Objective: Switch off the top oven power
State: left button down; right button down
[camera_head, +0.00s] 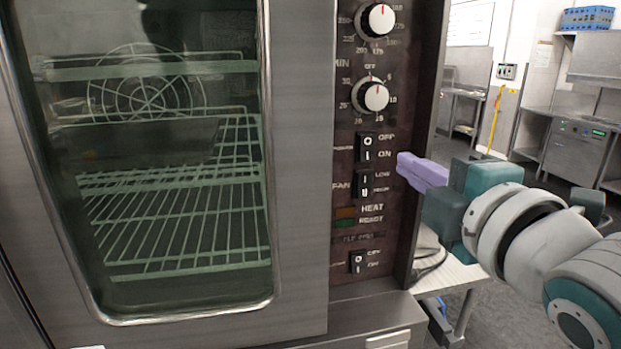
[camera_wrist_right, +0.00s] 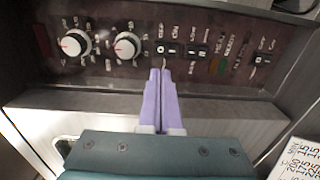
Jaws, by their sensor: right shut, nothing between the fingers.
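The oven (camera_head: 300,200) has a dark control panel on its right side. The power switch (camera_head: 367,147) is a black rocker labelled OFF and ON, below two white knobs; it also shows in the right wrist view (camera_wrist_right: 168,48). I cannot tell surely which side is pressed. My right gripper (camera_head: 403,163) has lilac fingers that are shut and empty. In the head view its tips are just right of the switch, over the panel's right part. In the right wrist view the fingertips (camera_wrist_right: 160,73) point at the switch, seemingly close; contact is not clear. My left gripper is not in view.
Near the power switch are the lower knob (camera_head: 371,95), the upper knob (camera_head: 377,20) and the fan switch (camera_head: 364,184). Another switch (camera_head: 357,262) is lower down. The glass door (camera_head: 180,200) looks shut. A table (camera_head: 455,272) stands right of the oven.

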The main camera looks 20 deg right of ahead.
jog(key=shift+v, duration=1.65)
jog(key=s+a+f+m+g+y, duration=0.2)
jog(key=s+a+f+m+g, duration=0.2)
jog(key=s+f+m+g, duration=0.3)
jog(key=s+a+f+m+g+y, duration=0.2)
jog(key=s+a+f+m+g, duration=0.25)
jog(key=s+f, duration=0.45)
notch_tip(320, 180, up, 21)
jog(key=s+m+g+p, duration=0.2)
jog(key=p, duration=1.8)
jog(key=shift+s+p, duration=0.2)
jog(key=shift+p, duration=0.2)
